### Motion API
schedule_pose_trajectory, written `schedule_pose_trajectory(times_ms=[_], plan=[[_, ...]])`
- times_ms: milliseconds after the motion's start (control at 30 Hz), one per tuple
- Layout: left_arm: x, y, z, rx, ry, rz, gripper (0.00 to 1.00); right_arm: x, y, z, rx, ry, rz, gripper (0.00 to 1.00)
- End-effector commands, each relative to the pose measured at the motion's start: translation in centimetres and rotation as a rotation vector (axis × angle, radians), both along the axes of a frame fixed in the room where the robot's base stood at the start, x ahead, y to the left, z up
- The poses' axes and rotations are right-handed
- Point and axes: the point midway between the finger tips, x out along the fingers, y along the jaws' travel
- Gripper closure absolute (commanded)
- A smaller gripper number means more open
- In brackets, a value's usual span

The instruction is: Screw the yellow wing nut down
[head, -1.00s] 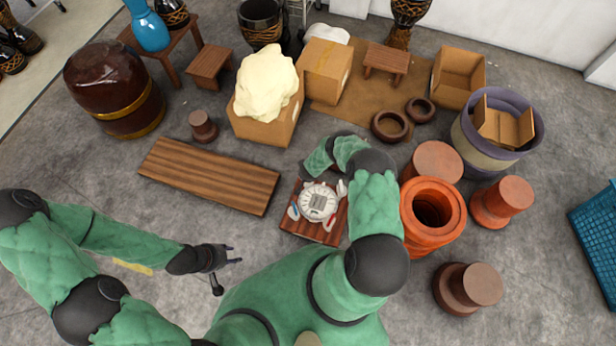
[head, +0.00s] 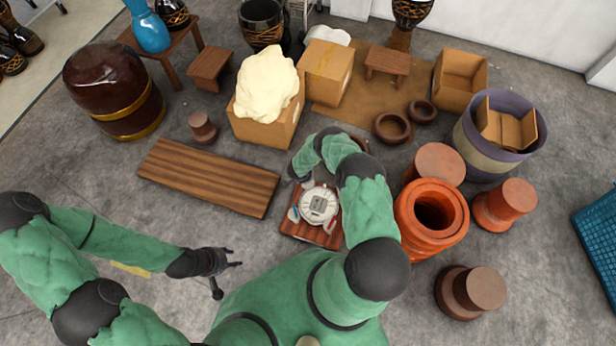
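A round white device (head: 318,204) sits on a small reddish-brown wooden stand (head: 330,238) in the middle of the head view. Small red and blue parts show at its left side, too small to make out. I cannot pick out a yellow wing nut. My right arm curves over the stand from the right, and its dark gripper (head: 298,181) points down at the device's upper left edge. Its fingers are too small and hidden to read. My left gripper (head: 238,258) is open and empty, low over the floor left of the stand.
A long wooden bench (head: 208,177) lies left of the stand. An orange hollow drum body (head: 405,212) stands close on the right, with brown pots around it. A cardboard box (head: 262,130) with a cream lump (head: 266,84) stands behind. Bare floor lies between bench and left gripper.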

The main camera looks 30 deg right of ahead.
Motion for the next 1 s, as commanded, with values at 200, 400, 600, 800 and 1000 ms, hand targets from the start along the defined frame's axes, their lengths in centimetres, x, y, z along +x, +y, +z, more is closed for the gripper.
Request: schedule_pose_trajectory(times_ms=[200,400,600,800,1000], plan=[[0.0,0.0,0.0,0.000,0.000,0.000,0.60,0.0,0.0,-0.1,0.000,0.000,-0.007,1.00],[0.0,0.0,0.0,0.000,0.000,0.000,0.60,0.0,0.0,-0.1,0.000,0.000,-0.005,0.73],[0.0,0.0,0.0,0.000,0.000,0.000,0.60,0.0,0.0,0.0,0.000,0.000,-0.004,0.55],[0.0,0.0,0.0,0.000,0.000,0.000,0.60,0.0,0.0,0.0,0.000,-0.001,-0.004,0.55],[0.0,0.0,0.0,0.000,0.000,0.000,0.60,-0.1,0.3,1.0,0.001,-0.001,-0.003,0.55]])
